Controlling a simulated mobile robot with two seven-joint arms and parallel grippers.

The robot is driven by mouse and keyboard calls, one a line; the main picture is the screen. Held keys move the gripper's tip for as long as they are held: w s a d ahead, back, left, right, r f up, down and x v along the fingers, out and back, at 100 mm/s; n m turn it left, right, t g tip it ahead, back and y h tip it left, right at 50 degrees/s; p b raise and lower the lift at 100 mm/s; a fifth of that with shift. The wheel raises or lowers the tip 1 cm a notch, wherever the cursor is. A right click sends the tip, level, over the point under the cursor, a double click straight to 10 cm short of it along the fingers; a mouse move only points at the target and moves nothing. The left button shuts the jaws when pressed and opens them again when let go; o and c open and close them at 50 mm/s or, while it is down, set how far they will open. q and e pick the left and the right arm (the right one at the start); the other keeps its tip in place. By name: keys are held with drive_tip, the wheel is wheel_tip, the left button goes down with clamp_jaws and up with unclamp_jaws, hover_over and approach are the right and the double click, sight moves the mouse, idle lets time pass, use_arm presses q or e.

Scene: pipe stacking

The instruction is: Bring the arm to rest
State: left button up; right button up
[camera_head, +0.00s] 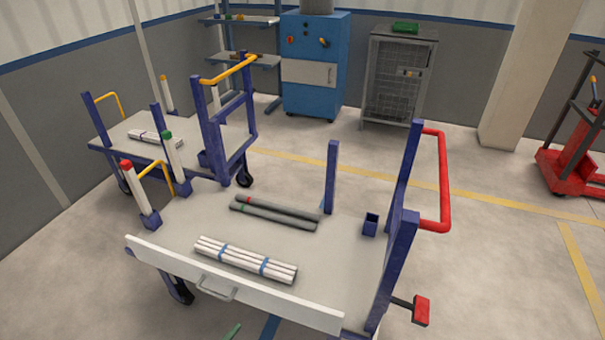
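Neither of my grippers nor my arms can be made out in the head view. The near cart (340,262) has a grey deck with blue posts. A bundle of white pipes (245,259) with blue bands lies near its front edge. Two grey pipes lie behind the bundle: one with a red band (280,206) and one with a green band (275,216).
A second cart (118,135) with a small white bundle (155,137) stands behind at the left. A blue cabinet (315,70), a grey mesh cabinet (398,80) and a red trolley (575,160) stand farther back. The floor (500,280) at right is clear.

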use_arm(q)
drive_tip(key=s+a+f+n+g+y+p, duration=0.2)
drive_tip(key=s+a+g+y, duration=0.1)
drive_tip(key=s, duration=0.7)
drive_tip(key=s+a+f+n+g+y+p, duration=0.2)
drive_tip(key=s+a, duration=0.4)
drive_tip(key=s, duration=0.4)
drive_tip(key=shift+s+a+n+g+y, duration=0.3)
drive_tip(key=shift+n+g+y, duration=0.1)
drive_tip(key=shift+n+y, duration=0.25)
use_arm(e)
drive_tip(key=w+r+t, duration=0.1)
drive_tip(key=w+r, duration=0.2)
drive_tip(key=r, duration=0.3)
drive_tip(key=shift+w+d, duration=0.2)
